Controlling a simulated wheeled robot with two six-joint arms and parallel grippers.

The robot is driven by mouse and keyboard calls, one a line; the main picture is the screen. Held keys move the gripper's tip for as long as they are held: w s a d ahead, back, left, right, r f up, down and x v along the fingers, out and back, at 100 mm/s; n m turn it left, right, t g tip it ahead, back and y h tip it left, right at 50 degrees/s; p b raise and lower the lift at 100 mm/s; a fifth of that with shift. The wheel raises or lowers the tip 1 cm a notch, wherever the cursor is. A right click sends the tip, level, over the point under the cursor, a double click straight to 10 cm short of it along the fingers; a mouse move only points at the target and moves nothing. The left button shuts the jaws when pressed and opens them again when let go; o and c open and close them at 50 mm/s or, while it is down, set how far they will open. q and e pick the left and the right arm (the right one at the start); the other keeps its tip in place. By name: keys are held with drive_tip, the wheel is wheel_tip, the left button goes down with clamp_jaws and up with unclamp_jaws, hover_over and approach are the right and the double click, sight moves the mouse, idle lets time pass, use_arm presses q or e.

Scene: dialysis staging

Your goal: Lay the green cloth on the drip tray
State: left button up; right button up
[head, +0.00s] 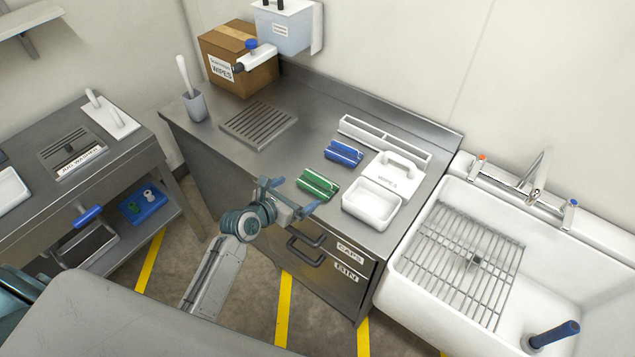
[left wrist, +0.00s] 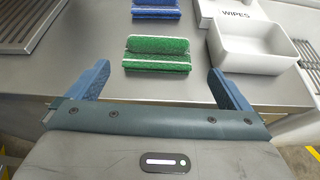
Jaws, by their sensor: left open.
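The green cloth (head: 317,184) lies folded on the steel counter near its front edge. It also shows in the left wrist view (left wrist: 156,53), ahead of the fingers. A slotted metal tray (head: 258,124), which looks like the drip tray, is set in the counter further left and back; its edge shows at the left wrist view's upper left (left wrist: 25,22). My left gripper (head: 290,197) is open and empty at the counter's front edge, just short of the green cloth and apart from it. The cloth lies between the lines of the two fingers (left wrist: 157,76). My right gripper is out of view.
A blue cloth (head: 343,152) lies behind the green one. A white wipes box (head: 394,174), a white bin (head: 371,205) and a divided rack (head: 385,140) stand to the right.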

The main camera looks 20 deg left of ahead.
sight(315, 178)
use_arm(q)
drive_tip(key=x, duration=0.5)
drive_tip(key=shift+w, duration=0.3)
drive_tip(key=shift+w+d+p, duration=0.25)
drive_tip(key=shift+w+p, duration=0.15)
drive_tip(key=shift+w, duration=0.15)
drive_tip(key=x, duration=0.3)
drive_tip(key=shift+w+r+p, duration=0.1)
drive_tip(key=shift+w+p, duration=0.15)
drive_tip(key=shift+p, duration=0.05)
drive_tip(key=shift+w+d+f, duration=0.2)
drive_tip(key=shift+w+f, duration=0.1)
drive_tip(key=shift+w, duration=0.15)
drive_tip(key=shift+s, duration=0.1)
drive_tip(key=c, duration=0.7)
drive_tip(key=shift+r, duration=0.1)
